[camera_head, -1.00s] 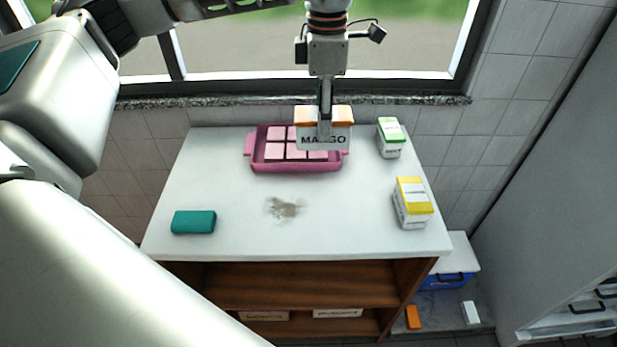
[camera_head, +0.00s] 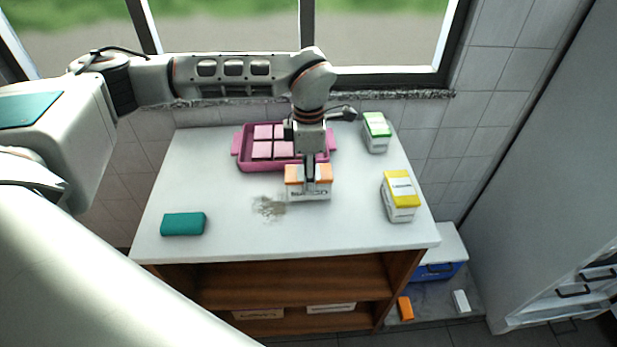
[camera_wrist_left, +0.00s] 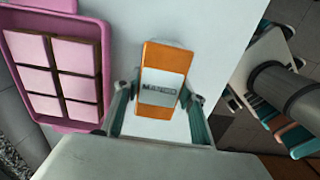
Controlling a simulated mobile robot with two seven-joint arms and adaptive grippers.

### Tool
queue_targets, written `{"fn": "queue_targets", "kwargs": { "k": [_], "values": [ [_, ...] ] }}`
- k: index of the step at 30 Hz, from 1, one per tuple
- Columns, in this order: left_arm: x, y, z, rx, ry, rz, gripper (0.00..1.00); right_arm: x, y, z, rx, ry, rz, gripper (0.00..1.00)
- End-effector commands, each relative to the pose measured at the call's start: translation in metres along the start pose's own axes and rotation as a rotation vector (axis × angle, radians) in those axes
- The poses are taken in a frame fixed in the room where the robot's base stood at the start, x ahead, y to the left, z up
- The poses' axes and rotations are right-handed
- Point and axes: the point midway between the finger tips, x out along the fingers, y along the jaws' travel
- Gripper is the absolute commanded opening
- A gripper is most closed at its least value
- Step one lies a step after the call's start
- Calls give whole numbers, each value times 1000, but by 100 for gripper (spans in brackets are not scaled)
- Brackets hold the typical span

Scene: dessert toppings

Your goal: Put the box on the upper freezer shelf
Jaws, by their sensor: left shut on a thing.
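My left gripper (camera_head: 309,178) is shut on the orange and white mango box (camera_head: 293,188) and holds it upright over the white counter, in front of the pink tray. I cannot tell whether the box touches the counter. In the left wrist view the box (camera_wrist_left: 163,74) sits between the two fingers of my left gripper (camera_wrist_left: 160,100). A tall pale cabinet, perhaps the freezer (camera_head: 520,190), stands at the right; some drawer-like fronts with dark handles show at its lower part. No upper shelf is visible. My right gripper is not in view.
The pink tray (camera_head: 243,160) with pink-topped squares lies behind the box. A green-topped carton (camera_head: 375,138) and a yellow-topped carton (camera_head: 400,200) stand at the counter's right side. A blue bin (camera_head: 437,271) is below right.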

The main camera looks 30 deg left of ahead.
Motion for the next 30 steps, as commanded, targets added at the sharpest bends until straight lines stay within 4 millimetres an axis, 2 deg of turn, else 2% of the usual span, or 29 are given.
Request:
{"fn": "queue_targets", "kwargs": {
  "k": [3, 14, 15, 17, 26, 30],
  "values": [
    [12, 0, 0, 0, -1, 0, 10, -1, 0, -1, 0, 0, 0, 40],
    [16, 0, 0, 0, -1, 1, 10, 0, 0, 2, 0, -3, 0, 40],
    [18, 0, 0, 0, 0, 0, 43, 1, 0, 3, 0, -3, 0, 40],
    [17, 0, 0, 0, 0, 0, 57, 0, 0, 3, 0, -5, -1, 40],
    [16, 0, 0, 0, 0, 0, 57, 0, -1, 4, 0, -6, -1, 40],
    [10, 1, 0, 0, -2, 2, 57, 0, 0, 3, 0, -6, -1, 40]
  ]
}}
